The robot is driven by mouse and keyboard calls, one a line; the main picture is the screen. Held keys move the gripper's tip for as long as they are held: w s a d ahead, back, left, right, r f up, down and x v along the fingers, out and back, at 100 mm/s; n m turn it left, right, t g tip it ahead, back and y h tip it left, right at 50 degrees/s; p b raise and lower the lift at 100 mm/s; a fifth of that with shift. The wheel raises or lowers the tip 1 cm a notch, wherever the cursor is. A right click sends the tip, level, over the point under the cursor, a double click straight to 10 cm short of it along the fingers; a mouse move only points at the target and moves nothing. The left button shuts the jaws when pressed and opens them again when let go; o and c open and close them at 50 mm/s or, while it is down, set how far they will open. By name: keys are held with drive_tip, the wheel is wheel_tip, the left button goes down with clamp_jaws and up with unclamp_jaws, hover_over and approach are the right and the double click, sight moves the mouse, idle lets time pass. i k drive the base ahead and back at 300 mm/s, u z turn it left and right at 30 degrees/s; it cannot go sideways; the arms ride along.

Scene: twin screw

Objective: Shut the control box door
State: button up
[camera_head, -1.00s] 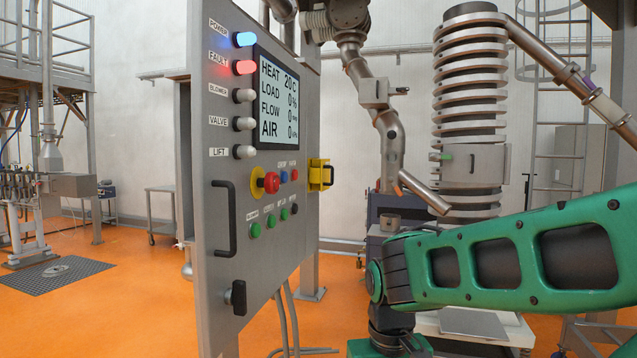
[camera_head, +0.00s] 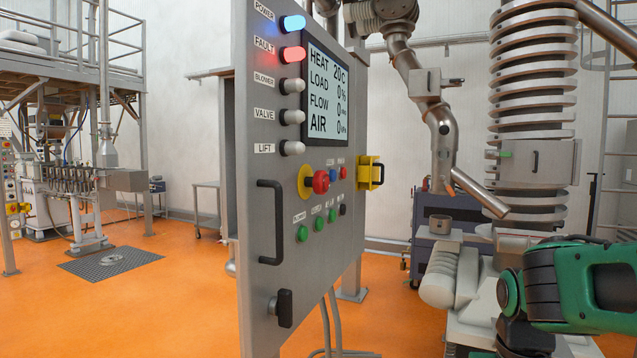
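The control box door (camera_head: 270,170) is a grey metal panel in the middle of the head view, seen at a slant. It carries a display (camera_head: 327,95), labelled lamps, a red emergency button (camera_head: 320,181) and several small buttons. A black vertical handle (camera_head: 271,222) is on its left part, and a black latch knob (camera_head: 283,308) is low down. A yellow lock piece (camera_head: 370,173) is at the right edge. I cannot tell how far the door stands open. My green arm shows at the lower right, apart from the door. My gripper is out of view.
Orange floor (camera_head: 170,300) is clear to the left of the door. A steel table (camera_head: 207,205) stands behind it. A ribbed metal column (camera_head: 533,110) and pipes rise at the right. A floor grate (camera_head: 110,262) and processing machinery lie at the far left.

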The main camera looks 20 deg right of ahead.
sight(295, 88)
drive_tip(key=z, duration=0.05)
drive_tip(key=i, duration=1)
drive_tip(key=u, duration=0.45)
drive_tip(key=k, duration=1.65)
drive_tip(key=z, duration=0.6)
drive_tip(key=i, duration=1)
drive_tip(key=u, duration=0.1)
